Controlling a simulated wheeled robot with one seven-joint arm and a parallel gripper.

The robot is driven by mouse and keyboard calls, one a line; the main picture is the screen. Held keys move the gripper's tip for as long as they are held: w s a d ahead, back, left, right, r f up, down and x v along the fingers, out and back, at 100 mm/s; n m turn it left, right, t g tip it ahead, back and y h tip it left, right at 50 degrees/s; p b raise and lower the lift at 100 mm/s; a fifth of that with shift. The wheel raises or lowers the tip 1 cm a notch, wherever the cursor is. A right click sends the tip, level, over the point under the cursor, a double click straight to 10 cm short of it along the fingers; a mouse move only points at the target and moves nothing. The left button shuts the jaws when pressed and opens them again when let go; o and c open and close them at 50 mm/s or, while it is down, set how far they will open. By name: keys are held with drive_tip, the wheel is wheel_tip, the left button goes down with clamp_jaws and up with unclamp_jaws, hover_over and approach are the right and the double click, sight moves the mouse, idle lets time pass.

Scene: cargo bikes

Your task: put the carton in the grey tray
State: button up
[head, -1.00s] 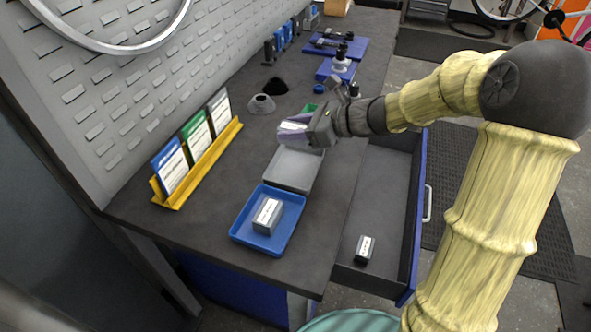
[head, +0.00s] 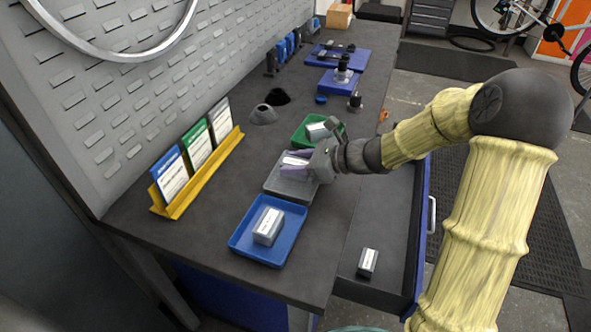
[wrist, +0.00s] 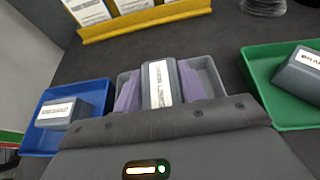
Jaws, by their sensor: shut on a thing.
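My gripper (head: 294,165) is shut on a dark grey carton with a white label (wrist: 161,84). The carton sits upright between the purple fingers in the wrist view, and only a little of its label (head: 295,160) shows in the head view. The grey tray (head: 286,195) lies on the bench directly beneath the gripper. In the wrist view, the tray's rim (wrist: 122,82) shows around the carton and fingers. The carton is low over or inside the tray; I cannot tell whether it touches the floor of the tray.
A blue tray (head: 240,240) in front and a green tray (head: 300,133) behind each hold a similar carton. Another carton (head: 368,262) lies in the open drawer (head: 385,225). A yellow card rack (head: 200,178) stands to the left.

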wheel_tip(320, 180, down, 2)
drive_tip(key=shift+f, duration=0.15)
drive_tip(key=o, duration=1)
drive_tip(key=shift+d, duration=0.1)
drive_tip(key=p+v, duration=0.1)
drive_tip(key=v, duration=1.1)
drive_tip(key=shift+p, duration=0.3)
